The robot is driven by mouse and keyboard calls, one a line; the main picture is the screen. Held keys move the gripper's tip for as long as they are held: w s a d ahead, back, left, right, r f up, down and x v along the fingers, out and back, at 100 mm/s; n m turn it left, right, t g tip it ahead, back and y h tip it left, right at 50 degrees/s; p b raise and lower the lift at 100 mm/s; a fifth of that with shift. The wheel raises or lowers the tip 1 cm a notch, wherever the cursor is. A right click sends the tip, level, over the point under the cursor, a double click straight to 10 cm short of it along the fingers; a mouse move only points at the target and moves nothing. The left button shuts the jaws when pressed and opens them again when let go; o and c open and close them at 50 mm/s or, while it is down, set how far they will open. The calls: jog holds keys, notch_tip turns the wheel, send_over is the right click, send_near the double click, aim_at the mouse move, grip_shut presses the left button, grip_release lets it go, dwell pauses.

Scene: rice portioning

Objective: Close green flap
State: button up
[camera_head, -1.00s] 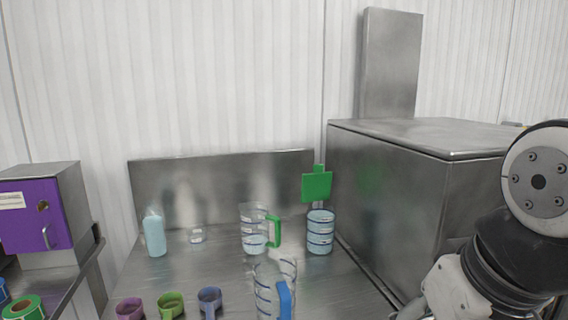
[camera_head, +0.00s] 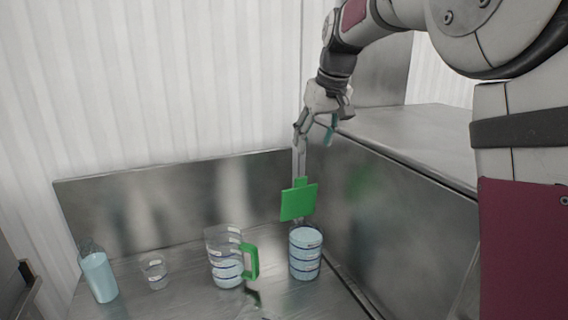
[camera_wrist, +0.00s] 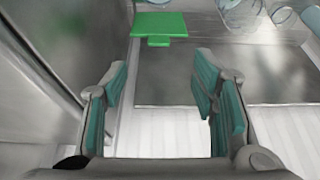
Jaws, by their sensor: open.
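The green flap (camera_head: 299,202) stands raised above the round container (camera_head: 305,252), tilted upward, with a small tab on its upper edge. The container is clear with blue bands and pale contents. In the wrist view the flap (camera_wrist: 160,24) lies ahead of the fingers, near the top left of centre, with its tab toward me. My gripper (camera_head: 318,128) hangs above the flap, apart from it. In the wrist view my gripper (camera_wrist: 163,100) has its two teal-padded fingers spread wide with nothing between them.
A clear jug with a green handle (camera_head: 250,262) stands left of the container. A small clear cup (camera_head: 155,274) and a pale blue bottle (camera_head: 99,277) stand farther left. A large steel box (camera_head: 400,200) rises to the right; a steel backsplash (camera_head: 160,205) runs behind.

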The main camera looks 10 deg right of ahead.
aim_at(302, 177)
jog(key=x, duration=0.4)
jog(key=p+x, duration=0.1)
jog(key=x, duration=0.4)
jog(key=w+p+x, duration=0.1)
jog(key=x, duration=0.4)
jog(key=shift+w+r, duration=0.1)
grip_shut()
